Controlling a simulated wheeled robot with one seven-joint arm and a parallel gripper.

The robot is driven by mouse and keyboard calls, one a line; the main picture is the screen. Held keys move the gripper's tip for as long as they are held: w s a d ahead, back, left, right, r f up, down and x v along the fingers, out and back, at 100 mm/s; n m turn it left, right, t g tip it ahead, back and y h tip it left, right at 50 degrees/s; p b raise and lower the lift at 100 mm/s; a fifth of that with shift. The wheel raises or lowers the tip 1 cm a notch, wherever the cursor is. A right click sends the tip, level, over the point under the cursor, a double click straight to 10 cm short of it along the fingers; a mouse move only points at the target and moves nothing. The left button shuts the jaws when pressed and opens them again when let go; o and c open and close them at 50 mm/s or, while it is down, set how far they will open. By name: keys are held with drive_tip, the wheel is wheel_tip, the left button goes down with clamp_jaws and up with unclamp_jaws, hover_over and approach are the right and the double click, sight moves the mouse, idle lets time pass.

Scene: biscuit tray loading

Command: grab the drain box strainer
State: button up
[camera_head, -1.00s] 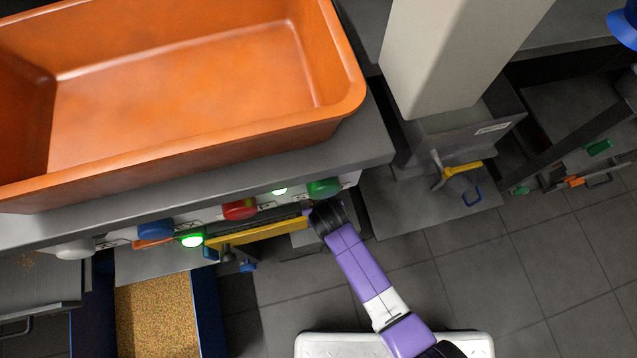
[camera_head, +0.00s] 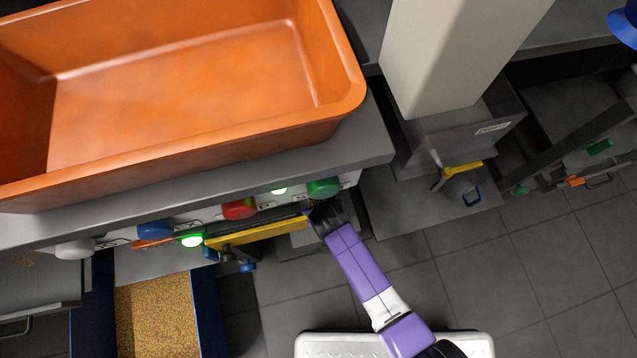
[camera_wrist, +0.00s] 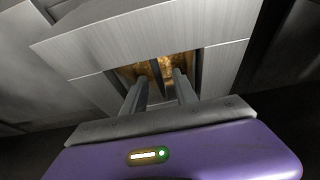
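In the wrist view, a brushed-metal drain box (camera_wrist: 215,56) has a rectangular opening with golden-brown material inside. A narrow dark upright bar (camera_wrist: 157,75) stands in this opening and looks like part of the strainer; the rest of the strainer is hidden or too dark to tell. My gripper (camera_wrist: 160,84) reaches into the opening with its two fingers apart, one on each side of the bar. A gap shows between the bar and the fingers. In the head view, the gripper and the strainer are hidden under the machine's edge.
A large orange tub (camera_head: 190,90) sits on the grey counter (camera_head: 372,150) above my arm. A yellow bar (camera_head: 255,232) and coloured buttons line the front beside my wrist. A blue bin (camera_head: 208,310) of granules stands at lower left.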

clamp_jaws()
idle(1.3)
